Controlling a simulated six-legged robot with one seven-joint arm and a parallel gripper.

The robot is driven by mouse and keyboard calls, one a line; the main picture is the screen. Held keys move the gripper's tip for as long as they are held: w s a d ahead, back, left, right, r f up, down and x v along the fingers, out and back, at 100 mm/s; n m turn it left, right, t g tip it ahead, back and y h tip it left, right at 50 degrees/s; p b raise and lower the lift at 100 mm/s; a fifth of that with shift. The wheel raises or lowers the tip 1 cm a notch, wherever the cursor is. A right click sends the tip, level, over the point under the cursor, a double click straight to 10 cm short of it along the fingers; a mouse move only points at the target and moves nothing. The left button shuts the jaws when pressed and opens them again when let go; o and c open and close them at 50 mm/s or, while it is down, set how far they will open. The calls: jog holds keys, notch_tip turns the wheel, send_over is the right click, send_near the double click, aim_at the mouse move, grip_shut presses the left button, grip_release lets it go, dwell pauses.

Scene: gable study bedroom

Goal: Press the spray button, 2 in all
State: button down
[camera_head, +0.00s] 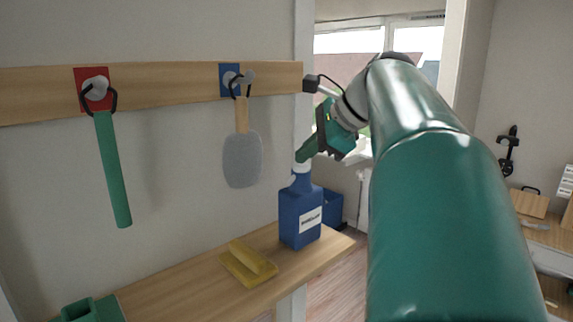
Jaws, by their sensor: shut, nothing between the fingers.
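A blue spray bottle (297,207) with a white label stands upright near the right end of the wooden shelf (190,280). Its pale top (301,168) shows just under my gripper (304,154). My gripper is green, points down and to the left, and is shut with nothing held. Its tips are at or just above the bottle's top; I cannot tell whether they touch. The spray button cannot be made out apart from the top, and the fingers partly cover that area.
A yellow float (248,262) lies left of the bottle. A green-handled tool (113,170) and a grey paddle-shaped tool (241,158) hang from the wooden rail (160,86). A green container (92,309) sits at the lower left. A blue bin (332,208) stands behind the bottle.

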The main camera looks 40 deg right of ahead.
aim_at(306, 166)
jog(key=shift+f, duration=0.25)
jog(key=shift+r, duration=0.1)
dwell(0.4)
jog(key=shift+r, duration=0.8)
jog(key=shift+r, duration=2.55)
dwell(0.6)
jog(key=r+n, duration=0.1)
jog(key=n, duration=0.4)
jog(key=r+n, duration=0.1)
jog(key=n, duration=0.5)
jog(key=r+n, duration=0.1)
jog(key=n, duration=0.5)
jog(key=shift+a+r+h, duration=0.2)
jog(key=shift+r+h, duration=0.2)
